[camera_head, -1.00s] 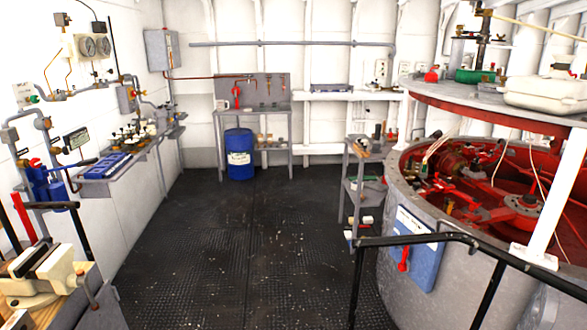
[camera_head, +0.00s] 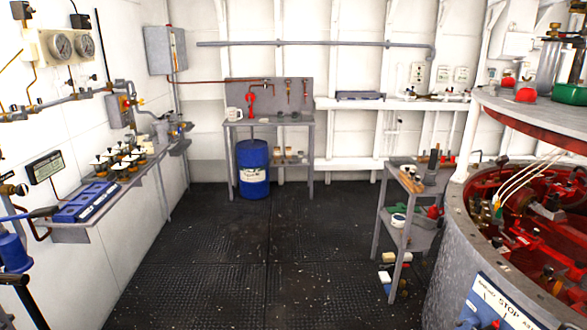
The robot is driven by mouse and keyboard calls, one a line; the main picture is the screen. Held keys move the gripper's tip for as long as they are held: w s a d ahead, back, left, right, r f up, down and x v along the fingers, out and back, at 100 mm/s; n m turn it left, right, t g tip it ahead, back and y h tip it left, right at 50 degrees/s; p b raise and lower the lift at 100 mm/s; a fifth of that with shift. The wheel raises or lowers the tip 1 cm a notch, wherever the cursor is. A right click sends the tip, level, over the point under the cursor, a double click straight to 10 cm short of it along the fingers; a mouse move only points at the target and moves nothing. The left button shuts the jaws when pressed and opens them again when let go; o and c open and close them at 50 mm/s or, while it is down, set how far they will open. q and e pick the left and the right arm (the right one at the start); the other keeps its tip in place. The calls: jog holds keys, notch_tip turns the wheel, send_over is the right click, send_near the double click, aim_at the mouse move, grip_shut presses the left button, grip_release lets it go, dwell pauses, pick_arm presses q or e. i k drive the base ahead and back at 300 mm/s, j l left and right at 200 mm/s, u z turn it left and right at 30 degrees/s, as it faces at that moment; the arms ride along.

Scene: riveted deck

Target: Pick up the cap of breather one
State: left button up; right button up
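A group of several small fittings with white round tops and brass-coloured parts (camera_head: 117,160) stands on the grey wall shelf (camera_head: 142,187) at the left. They may be the breathers with their caps. They are too small to tell which is breather one or whether each cap is seated. Neither of my grippers shows in the view.
A blue case (camera_head: 85,202) lies on the near end of the shelf. A blue drum (camera_head: 253,170) stands under the back bench (camera_head: 270,121). A grey rack (camera_head: 405,205) and the big round red-and-grey machine (camera_head: 455,245) stand right. The dark deck (camera_head: 265,255) between is clear.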

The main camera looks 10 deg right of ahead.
aim_at(509, 82)
jog(key=i+z, duration=0.2)
jog(key=i, duration=0.6)
jog(key=i+j+z, duration=0.2)
jog(key=i, duration=0.65)
jog(key=i+z, duration=0.8)
jog(key=z, duration=0.15)
jog(key=i+j+z, duration=0.2)
jog(key=i+z, duration=0.25)
jog(key=i+j+z, duration=0.25)
jog(key=z, duration=0.25)
jog(key=i+j+u, duration=0.9)
jog(key=j, duration=0.15)
jog(key=i+j+u, duration=0.55)
jog(key=i, duration=0.4)
jog(key=i+j+u, duration=0.3)
jog(key=i, duration=0.2)
jog(key=i+l+z, duration=0.15)
jog(key=i+z, duration=0.85)
jog(key=i+j+z, duration=0.45)
jog(key=i, duration=0.15)
jog(key=i+z, duration=0.25)
jog(key=z, duration=0.2)
jog(key=i+j+z, duration=0.1)
jog(key=i+z, duration=0.15)
jog(key=z, duration=0.2)
jog(key=i+j+z, duration=0.15)
jog(key=z, duration=0.35)
jog(key=i+j+z, duration=0.3)
jog(key=z, duration=0.15)
